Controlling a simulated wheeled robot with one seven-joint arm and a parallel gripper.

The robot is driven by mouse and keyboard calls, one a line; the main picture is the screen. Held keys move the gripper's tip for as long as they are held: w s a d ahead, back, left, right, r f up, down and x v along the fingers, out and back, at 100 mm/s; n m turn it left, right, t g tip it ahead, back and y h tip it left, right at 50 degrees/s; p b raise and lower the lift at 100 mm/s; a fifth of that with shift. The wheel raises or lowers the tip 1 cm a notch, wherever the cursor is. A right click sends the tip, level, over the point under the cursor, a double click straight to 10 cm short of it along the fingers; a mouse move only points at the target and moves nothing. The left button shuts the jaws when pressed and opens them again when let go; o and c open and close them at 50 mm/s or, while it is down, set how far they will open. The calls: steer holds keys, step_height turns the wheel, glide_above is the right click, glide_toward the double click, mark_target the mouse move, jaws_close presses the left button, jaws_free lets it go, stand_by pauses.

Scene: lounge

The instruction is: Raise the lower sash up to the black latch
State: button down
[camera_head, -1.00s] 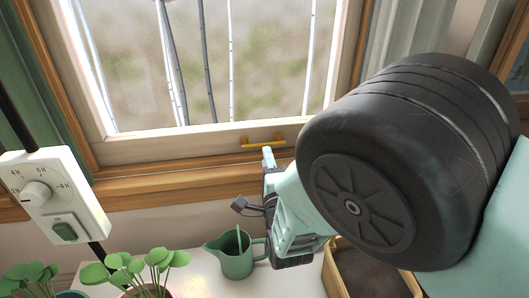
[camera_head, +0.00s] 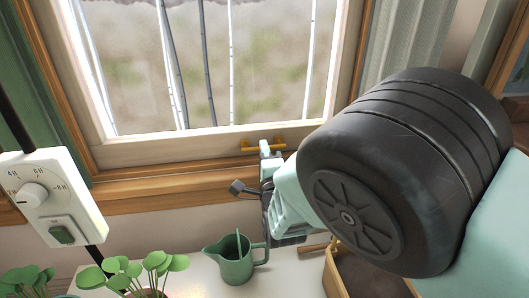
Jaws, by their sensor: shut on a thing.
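The lower sash (camera_head: 170,150) has a pale wooden frame around a large pane, and its bottom rail sits close to the brown sill. A brass bar handle (camera_head: 249,149) is fixed on that rail. My gripper (camera_head: 265,149) is at the middle of the handle, with its pale fingertips shut on the bar. My dark, bulky arm link covers the lower right of the sash and part of the frame. The black latch is not visible in this view.
A green jug (camera_head: 236,268) stands on the white table (camera_head: 205,277) below the sill, beside potted seedlings (camera_head: 158,268). A wooden box (camera_head: 340,285) is at the right. A white timer box (camera_head: 50,195) with a dial hangs at the left. Curtains flank the window.

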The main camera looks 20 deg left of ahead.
steer(key=p, duration=0.3)
glide_toward(264, 107)
step_height(264, 107, up, 5)
steer(key=w+a, duration=0.2)
steer(key=a, duration=0.1)
steer(key=shift+w+d, duration=0.2)
steer(key=c, duration=1.5)
jaws_free()
steer(key=shift+f, duration=0.1)
steer(key=shift+s, duration=0.1)
steer(key=p+v, duration=0.1)
steer(key=v, duration=1.6)
steer(key=shift+d+p, duration=0.2)
steer(key=shift+p, duration=0.1)
